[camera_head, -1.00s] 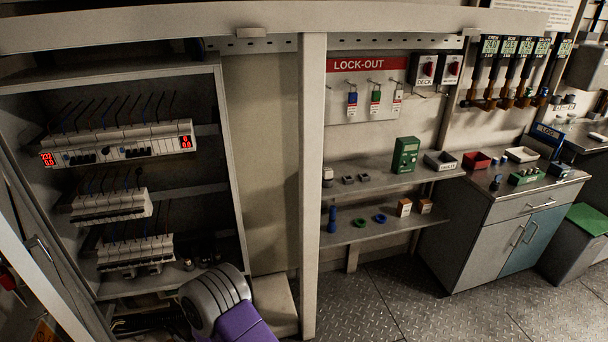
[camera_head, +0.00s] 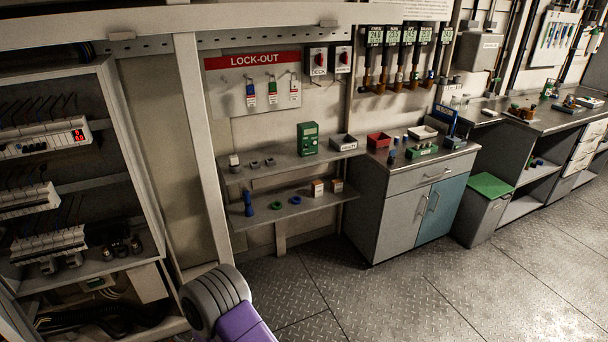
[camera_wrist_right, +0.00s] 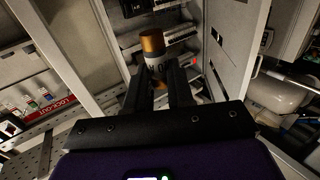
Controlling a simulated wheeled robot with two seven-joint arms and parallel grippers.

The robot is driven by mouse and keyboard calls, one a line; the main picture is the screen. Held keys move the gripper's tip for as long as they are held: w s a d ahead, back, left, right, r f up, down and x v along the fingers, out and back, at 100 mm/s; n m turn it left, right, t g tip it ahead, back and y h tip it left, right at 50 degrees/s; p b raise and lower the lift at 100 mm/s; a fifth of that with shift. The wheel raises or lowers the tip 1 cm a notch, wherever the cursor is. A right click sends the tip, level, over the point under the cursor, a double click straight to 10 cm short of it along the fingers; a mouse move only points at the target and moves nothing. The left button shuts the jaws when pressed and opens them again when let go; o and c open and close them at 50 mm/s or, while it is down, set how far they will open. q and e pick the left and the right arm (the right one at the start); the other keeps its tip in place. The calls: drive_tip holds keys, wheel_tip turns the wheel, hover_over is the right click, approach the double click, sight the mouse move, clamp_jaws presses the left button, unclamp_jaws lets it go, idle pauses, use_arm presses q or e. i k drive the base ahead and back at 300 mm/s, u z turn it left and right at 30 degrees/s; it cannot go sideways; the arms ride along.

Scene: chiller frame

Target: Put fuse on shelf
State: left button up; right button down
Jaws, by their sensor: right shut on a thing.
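In the right wrist view, my right gripper (camera_wrist_right: 160,82) is shut on a fuse (camera_wrist_right: 154,61), a cylinder with copper-coloured end caps and a pale, printed middle. The fuse stands out past the fingertips, and the fingers hide part of its lower end. In the head view, the upper shelf (camera_head: 285,162) and lower shelf (camera_head: 310,205) are below the lock-out board. Which of them the task means, I cannot tell. Neither gripper shows in the head view; only a grey and purple link of my arm shows at the bottom. My left gripper is in no view.
The upper shelf bears a green meter (camera_head: 307,139) and a small tray (camera_head: 343,142). The lower shelf bears a blue item (camera_head: 248,203), green and blue rings and small boxes (camera_head: 317,188). An upright post (camera_head: 203,150) separates the open breaker cabinet (camera_head: 125,150) from the shelves. The floor (camera_head: 400,280) is clear.

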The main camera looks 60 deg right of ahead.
sight(289, 157)
drive_tip(key=z, duration=2.7)
drive_tip(key=i, duration=2.55)
drive_tip(key=u, duration=2.65)
